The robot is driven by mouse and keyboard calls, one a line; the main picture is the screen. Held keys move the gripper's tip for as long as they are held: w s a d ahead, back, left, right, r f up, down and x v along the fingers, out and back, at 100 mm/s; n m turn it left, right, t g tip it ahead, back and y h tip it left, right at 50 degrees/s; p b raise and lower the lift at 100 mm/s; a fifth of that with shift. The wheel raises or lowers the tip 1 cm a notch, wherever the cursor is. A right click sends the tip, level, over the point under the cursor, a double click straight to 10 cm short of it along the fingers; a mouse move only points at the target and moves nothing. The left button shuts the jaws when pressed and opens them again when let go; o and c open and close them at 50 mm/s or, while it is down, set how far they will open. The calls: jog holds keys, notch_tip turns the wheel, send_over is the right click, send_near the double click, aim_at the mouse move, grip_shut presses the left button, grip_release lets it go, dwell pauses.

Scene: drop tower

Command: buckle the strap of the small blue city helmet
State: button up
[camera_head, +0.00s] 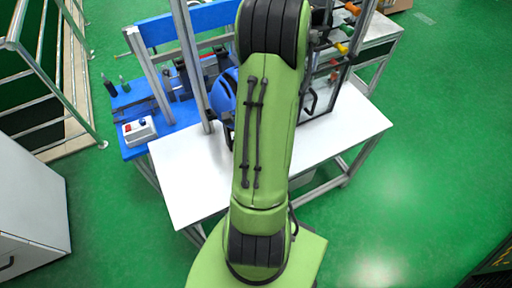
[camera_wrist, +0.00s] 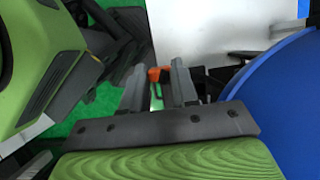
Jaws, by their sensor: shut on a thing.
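The blue helmet (camera_head: 221,98) sits on the white table between the uprights of the tower, partly hidden behind my arm in the head view. In the wrist view its smooth blue shell (camera_wrist: 285,105) fills the right side, close beside my gripper. My gripper (camera_wrist: 160,80) is shut on a small orange and dark piece (camera_wrist: 154,74), which looks like part of the strap's buckle. Dark strap-like parts (camera_wrist: 215,83) lie between the fingers and the shell. The exact grip and the other buckle half cannot be made out. My arm hides the gripper in the head view.
Metal uprights (camera_head: 190,65) stand close around the helmet. A blue bench (camera_head: 160,128) on the left carries a control box (camera_head: 139,131) with a red button. The front of the white table (camera_head: 195,185) is clear. Tools with coloured handles (camera_head: 342,48) hang at the back right.

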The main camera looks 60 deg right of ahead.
jog(key=w+a+r, duration=0.2)
jog(key=w+a, duration=0.2)
jog(key=w, duration=0.3)
jog(key=w+d+r+p, duration=0.2)
jog(key=d+r+p, duration=0.1)
jog(key=p, duration=0.2)
jog(key=w+d+r+p, duration=0.3)
jog(key=r+p, duration=0.1)
jog(key=p, duration=0.1)
jog(key=w+d+r+p, duration=0.3)
jog(key=p, duration=0.2)
jog(key=shift+d+r, duration=0.15)
jog(key=shift+d, duration=0.1)
jog(key=shift+w+f+b, duration=0.1)
jog(key=shift+f+b, duration=0.45)
jog(key=shift+f, duration=0.5)
jog(key=shift+f, duration=0.5)
jog(key=shift+f+b, duration=1)
jog(key=shift+f, duration=0.2)
jog(key=shift+f, duration=0.15)
